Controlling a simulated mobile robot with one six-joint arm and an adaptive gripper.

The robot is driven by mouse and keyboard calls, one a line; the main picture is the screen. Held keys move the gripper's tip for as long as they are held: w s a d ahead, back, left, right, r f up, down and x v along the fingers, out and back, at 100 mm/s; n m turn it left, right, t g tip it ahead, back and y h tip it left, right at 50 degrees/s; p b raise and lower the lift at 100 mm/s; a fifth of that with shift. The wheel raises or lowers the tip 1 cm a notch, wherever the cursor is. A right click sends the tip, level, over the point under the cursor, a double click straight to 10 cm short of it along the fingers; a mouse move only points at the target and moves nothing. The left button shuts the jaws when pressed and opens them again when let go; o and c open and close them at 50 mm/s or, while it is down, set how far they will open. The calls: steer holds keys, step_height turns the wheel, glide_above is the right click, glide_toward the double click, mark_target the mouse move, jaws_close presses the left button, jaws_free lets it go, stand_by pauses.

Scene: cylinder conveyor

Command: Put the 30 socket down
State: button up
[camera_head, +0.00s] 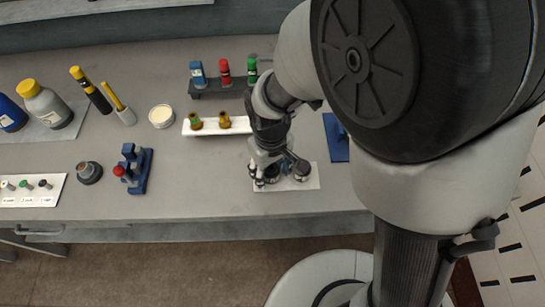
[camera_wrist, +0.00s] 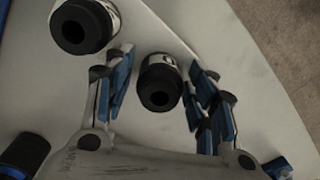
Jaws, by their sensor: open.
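My gripper (camera_head: 268,173) is over a white pad (camera_head: 299,184) near the front edge of the bench. In the wrist view my gripper (camera_wrist: 161,78) is open, with blue-padded fingers spread on either side of a small black socket (camera_wrist: 160,97). The socket stands on the white surface with a gap to each finger. A larger black socket (camera_wrist: 82,27) stands at the upper left, outside the fingers. A dark round socket (camera_head: 302,171) shows beside my gripper in the head view. I cannot read any size number, so I cannot tell which is the 30.
A black cylinder with a blue part (camera_wrist: 22,155) is at the lower left of the wrist view. A white tray (camera_head: 236,126) with two small brown items lies behind my gripper. A blue stand (camera_head: 138,172) and a grey round part (camera_head: 89,173) are to the left. Bare bench lies between.

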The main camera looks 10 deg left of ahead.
steer(key=shift+r, duration=0.1)
step_height(320, 180, up, 12)
steer(key=p, duration=0.4)
steer(key=s+d+r+m+t, duration=0.2)
steer(key=s+d+r+m, duration=0.2)
steer(key=d, duration=0.6)
steer(key=s+d+r+m+t, duration=0.2)
steer(key=s+d+r+m, duration=0.2)
steer(key=d+r, duration=0.5)
steer(key=shift+s+d+r+m+t, duration=0.3)
steer(key=shift+s+d, duration=0.25)
steer(key=shift+d, duration=0.5)
